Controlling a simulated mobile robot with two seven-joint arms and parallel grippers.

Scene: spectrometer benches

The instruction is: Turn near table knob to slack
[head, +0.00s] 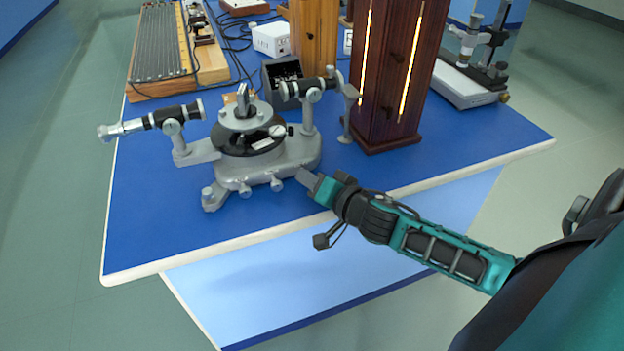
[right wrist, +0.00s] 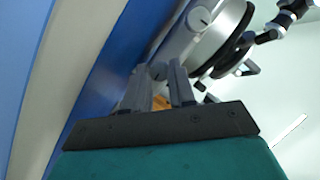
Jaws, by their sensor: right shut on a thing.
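The grey spectrometer (head: 262,172) with a black round table (head: 250,135) stands on the blue bench. Two small grey knobs, one left (head: 245,190) and one right (head: 277,184), stick out of its near side. My right gripper (head: 305,176) reaches in from the right, its fingertips at the right end of the base. In the right wrist view its fingers (right wrist: 160,78) close around a small grey knob (right wrist: 157,70) beside the spectrometer body (right wrist: 185,42). The fingers mostly hide this knob, so its angle cannot be told. My left gripper is out of view.
Telescope tubes extend left (head: 150,122) and right (head: 310,87) above the base. A dark wooden lamp housing (head: 390,90) stands behind on the right. The bench's white front edge (head: 230,241) runs below my right arm. Bare blue bench lies at front left.

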